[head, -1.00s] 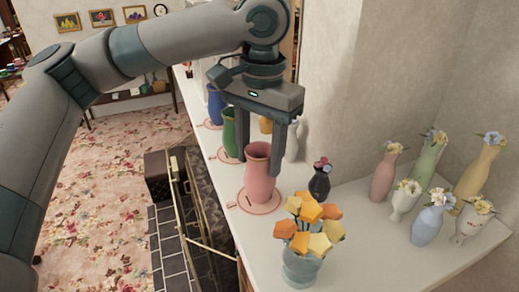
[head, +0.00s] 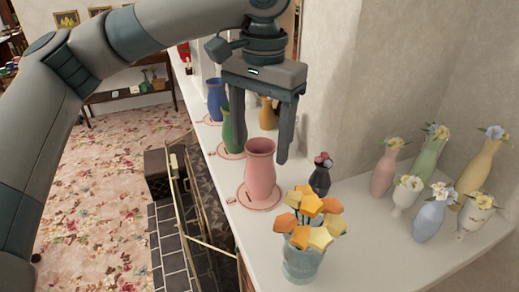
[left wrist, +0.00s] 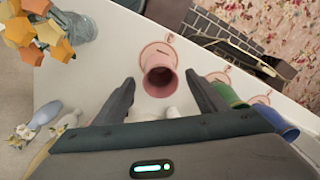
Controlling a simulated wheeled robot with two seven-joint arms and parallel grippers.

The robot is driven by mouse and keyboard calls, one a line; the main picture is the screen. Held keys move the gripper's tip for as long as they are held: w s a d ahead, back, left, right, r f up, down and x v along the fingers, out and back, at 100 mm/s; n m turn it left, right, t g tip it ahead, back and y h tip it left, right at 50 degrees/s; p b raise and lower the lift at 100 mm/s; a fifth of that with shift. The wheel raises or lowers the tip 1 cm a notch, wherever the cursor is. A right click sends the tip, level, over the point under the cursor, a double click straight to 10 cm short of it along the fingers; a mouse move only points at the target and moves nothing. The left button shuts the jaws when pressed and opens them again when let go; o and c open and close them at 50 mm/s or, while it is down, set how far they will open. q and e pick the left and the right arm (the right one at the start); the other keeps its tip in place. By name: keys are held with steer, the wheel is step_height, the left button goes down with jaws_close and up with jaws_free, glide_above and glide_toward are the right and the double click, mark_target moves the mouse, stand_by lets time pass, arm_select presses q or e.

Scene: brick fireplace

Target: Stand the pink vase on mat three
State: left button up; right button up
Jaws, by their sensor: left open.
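The pink vase (head: 261,175) stands upright on a round pink mat (head: 243,196) on the white shelf. The mat bears a short dark mark that I cannot read for certain. The vase's mouth (left wrist: 158,80) and the mat (left wrist: 150,52) also show in the left wrist view. My left gripper (head: 262,156) is open, pointing down, with its fingers apart near the top of the vase. In the left wrist view, the fingertips (left wrist: 160,82) lie on either side of the vase's mouth, with gaps to it. My right gripper is out of view.
A green vase (head: 230,130) and a blue vase (head: 215,100) stand on mats farther back. A dark vase (head: 320,180) is close on the right. A glass vase with orange flowers (head: 302,262) stands in front. Several pastel flower vases stand right.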

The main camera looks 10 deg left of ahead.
arm_select(q)
step_height(320, 180, up, 10)
steer(key=b, duration=0.2)
steer(key=shift+d+f, duration=0.15)
steer(key=shift+s+f, duration=0.1)
steer(key=shift+s, duration=0.05)
stand_by(0.5)
